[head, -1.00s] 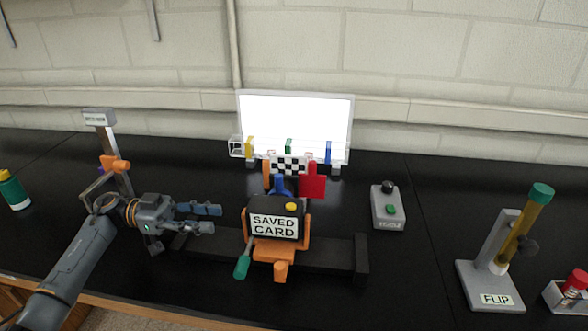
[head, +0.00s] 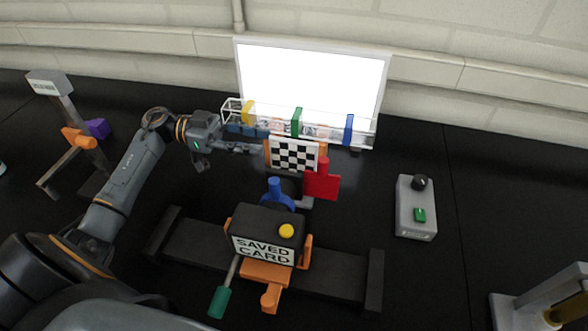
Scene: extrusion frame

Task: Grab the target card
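The target card (head: 294,155), a black and white checkered plate, stands upright in an orange holder behind the black camera box (head: 267,228) labelled SAVED CARD. My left gripper (head: 262,141) is at the card's left edge, its two fingers apart and pointing right. The fingertips end close to the orange edge of the holder. I cannot tell whether they touch it. Nothing is seen held between the fingers. My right gripper is not in view.
A clear rack (head: 338,140) with yellow, green and blue cards stands behind, before a bright white panel (head: 311,78). A red paddle (head: 322,183) is at the card's lower right. A grey control box (head: 416,208) stands right. An orange-armed post (head: 78,138) stands left.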

